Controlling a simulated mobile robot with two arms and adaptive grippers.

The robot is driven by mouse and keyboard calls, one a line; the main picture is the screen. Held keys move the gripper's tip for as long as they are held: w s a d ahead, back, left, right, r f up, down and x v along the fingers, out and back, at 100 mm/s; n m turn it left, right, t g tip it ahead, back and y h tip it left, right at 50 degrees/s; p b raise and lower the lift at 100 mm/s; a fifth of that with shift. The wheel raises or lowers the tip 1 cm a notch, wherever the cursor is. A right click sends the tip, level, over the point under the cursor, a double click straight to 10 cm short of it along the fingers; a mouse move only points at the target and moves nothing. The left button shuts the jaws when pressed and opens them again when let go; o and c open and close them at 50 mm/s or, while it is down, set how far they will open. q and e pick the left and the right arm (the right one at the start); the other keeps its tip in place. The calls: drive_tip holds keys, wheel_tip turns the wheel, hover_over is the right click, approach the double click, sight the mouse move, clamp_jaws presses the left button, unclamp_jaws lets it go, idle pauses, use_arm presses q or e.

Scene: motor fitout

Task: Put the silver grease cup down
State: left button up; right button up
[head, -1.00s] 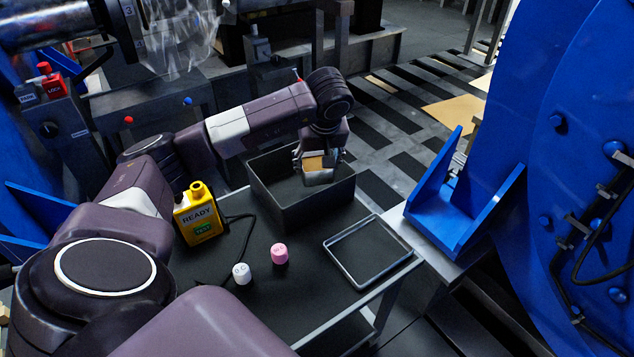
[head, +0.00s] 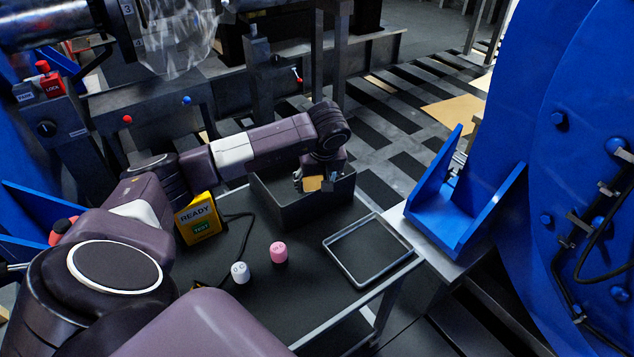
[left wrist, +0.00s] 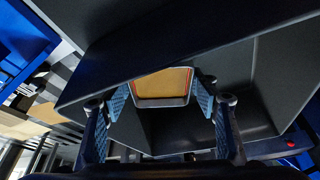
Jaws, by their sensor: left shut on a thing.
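The silver grease cup (left wrist: 162,101), with a silver rim around orange-tan grease, sits between the fingers of my left gripper (left wrist: 160,108) in the left wrist view. In the head view, my left gripper (head: 315,184) is shut on the cup and reaches down into the dark open bin (head: 305,212). The tan grease (head: 313,183) shows just above the bin's near wall, which hides the cup's lower part. I cannot tell whether the cup touches the bin floor. My right gripper is not in view.
A yellow READY tester (head: 198,219) with a cable stands left of the bin. A white cap (head: 240,272) and a pink cap (head: 278,252) stand in front. An empty shallow tray (head: 338,268) lies right. A blue bracket (head: 462,215) stands beyond the cart's right edge.

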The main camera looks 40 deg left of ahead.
use_arm(q)
drive_tip(key=o, duration=1.1)
drive_tip(key=shift+o, duration=0.2)
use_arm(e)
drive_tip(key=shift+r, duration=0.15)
use_arm(q)
drive_tip(key=shift+r, duration=0.15)
drive_tip(key=p+v, duration=0.2)
drive_tip(key=v, duration=1)
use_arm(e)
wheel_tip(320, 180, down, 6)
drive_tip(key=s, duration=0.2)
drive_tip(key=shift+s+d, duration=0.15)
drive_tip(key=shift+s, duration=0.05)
